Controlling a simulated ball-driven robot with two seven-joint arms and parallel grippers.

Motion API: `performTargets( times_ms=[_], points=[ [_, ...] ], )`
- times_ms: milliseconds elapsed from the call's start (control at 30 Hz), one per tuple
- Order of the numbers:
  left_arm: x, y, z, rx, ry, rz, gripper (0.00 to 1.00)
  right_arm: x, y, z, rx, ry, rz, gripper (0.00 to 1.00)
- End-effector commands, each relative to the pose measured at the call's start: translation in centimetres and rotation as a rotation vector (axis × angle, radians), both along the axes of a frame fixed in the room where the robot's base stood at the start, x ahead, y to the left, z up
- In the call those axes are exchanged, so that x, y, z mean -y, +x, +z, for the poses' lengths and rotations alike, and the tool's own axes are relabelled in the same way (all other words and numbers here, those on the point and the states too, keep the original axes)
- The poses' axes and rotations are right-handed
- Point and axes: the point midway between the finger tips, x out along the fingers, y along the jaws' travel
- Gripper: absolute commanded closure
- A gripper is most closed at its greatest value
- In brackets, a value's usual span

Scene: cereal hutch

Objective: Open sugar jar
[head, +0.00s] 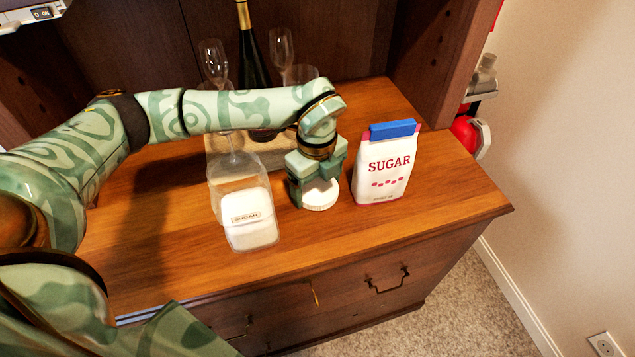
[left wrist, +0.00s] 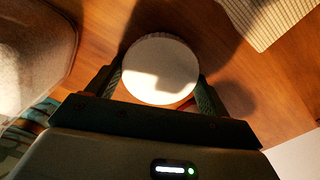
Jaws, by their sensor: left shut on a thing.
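The clear sugar jar (head: 247,216), with a SUGAR label and white sugar inside, stands on the wooden counter with its top uncovered. A round white lid (head: 321,194) is to the right of the jar, apart from it. My left gripper (head: 313,190) is shut on the lid's sides. In the left wrist view the lid (left wrist: 160,69) sits between the two fingers, and part of the jar (left wrist: 35,50) shows at the left edge. I cannot tell whether the lid touches the counter. My right gripper is not in view.
A white sugar bag (head: 385,170) with a blue clip stands right of the lid. Wine glasses (head: 214,62) and a dark bottle (head: 251,60) stand behind, near a tray (head: 273,150). The counter (head: 455,190) is clear at the right.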

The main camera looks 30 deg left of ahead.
Motion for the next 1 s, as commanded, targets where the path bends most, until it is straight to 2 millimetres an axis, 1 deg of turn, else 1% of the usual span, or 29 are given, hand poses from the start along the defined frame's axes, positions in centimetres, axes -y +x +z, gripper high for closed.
performTargets(
  times_ms=[67,100,167,367,467,567,800,900,1000],
  points=[
    [0.0,0.0,-0.2,-0.001,0.0,0.0,0.48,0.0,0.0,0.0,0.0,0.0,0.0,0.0],
    [0.0,0.0,-0.2,-0.001,0.0,0.0,0.15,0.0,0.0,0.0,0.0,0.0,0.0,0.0],
    [0.0,0.0,-0.2,0.0,0.0,0.0,0.0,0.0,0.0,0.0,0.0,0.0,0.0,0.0],
    [0.0,0.0,-0.2,0.0,0.0,0.0,0.0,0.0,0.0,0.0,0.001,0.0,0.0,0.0],
    [0.0,0.0,0.4,0.002,0.0,-0.001,0.0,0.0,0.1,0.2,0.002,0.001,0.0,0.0],
    [0.0,0.1,2.3,0.007,0.0,-0.001,0.0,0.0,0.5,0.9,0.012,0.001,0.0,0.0],
    [0.0,0.1,8.2,0.009,0.0,0.0,0.0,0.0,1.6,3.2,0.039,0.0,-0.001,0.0],
    [0.0,0.1,10.1,0.006,-0.001,0.0,0.0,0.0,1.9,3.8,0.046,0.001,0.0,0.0],
    [0.0,0.0,11.4,0.003,0.0,0.0,0.0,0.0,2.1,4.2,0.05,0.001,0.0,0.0]
  ],
)
